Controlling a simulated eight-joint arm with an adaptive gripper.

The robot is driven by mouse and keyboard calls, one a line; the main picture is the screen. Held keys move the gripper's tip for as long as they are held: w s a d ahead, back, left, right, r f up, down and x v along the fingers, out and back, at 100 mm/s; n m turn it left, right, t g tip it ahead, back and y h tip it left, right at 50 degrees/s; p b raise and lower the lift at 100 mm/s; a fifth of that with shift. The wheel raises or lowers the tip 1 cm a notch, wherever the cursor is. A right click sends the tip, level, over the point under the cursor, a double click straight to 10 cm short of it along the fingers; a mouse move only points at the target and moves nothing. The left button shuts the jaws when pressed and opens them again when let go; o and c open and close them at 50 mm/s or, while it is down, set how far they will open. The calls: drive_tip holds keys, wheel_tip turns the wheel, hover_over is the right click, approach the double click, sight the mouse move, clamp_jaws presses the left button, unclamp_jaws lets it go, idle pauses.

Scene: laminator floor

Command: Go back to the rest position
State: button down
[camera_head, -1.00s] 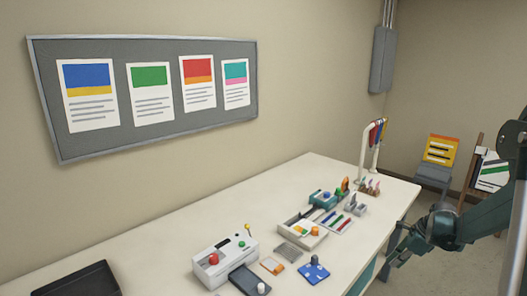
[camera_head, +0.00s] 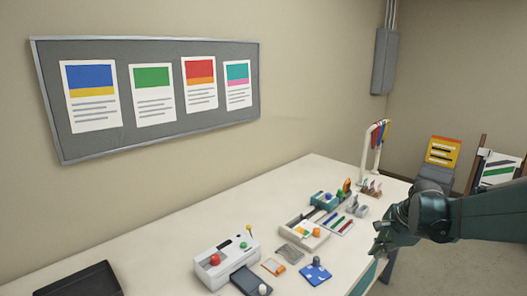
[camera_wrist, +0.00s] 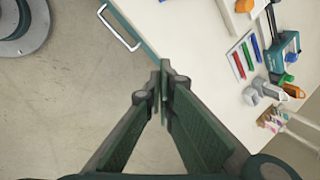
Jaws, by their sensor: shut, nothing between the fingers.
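My gripper (camera_head: 380,246) is at the right in the head view, beside the front edge of the white table (camera_head: 130,257). In the wrist view the fingers of my gripper (camera_wrist: 163,75) meet at their tips with nothing between them. Below them is bare floor (camera_wrist: 80,90), with the table's edge and a drawer handle (camera_wrist: 120,28) just beyond the tips. The rest position itself is not marked in either view.
On the table stand a white laminator (camera_head: 226,262) with a red knob, a black tray (camera_head: 80,281), a blue card (camera_head: 315,270), an open box (camera_head: 303,235) and a lanyard stand (camera_head: 376,148).

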drive_tip(key=s+a+r+n+t, duration=0.1)
drive_tip(key=s+a+r+n, duration=0.3)
drive_tip(key=s, duration=0.3)
drive_tip(key=s+a+r+n, duration=0.3)
drive_tip(key=s+a+n, duration=0.1)
drive_tip(key=s+a, duration=0.25)
drive_tip(key=s+a+n+t, duration=0.1)
drive_tip(key=s+a+n, duration=0.2)
drive_tip(key=s, duration=0.3)
drive_tip(key=s+a+n+t+h, duration=0.1)
drive_tip(key=s+a+n, duration=0.2)
drive_tip(key=s+n, duration=0.3)
drive_tip(key=shift+s+a+f, duration=0.4)
drive_tip(key=shift+s+f, duration=0.05)
drive_tip(key=shift+s, duration=0.15)
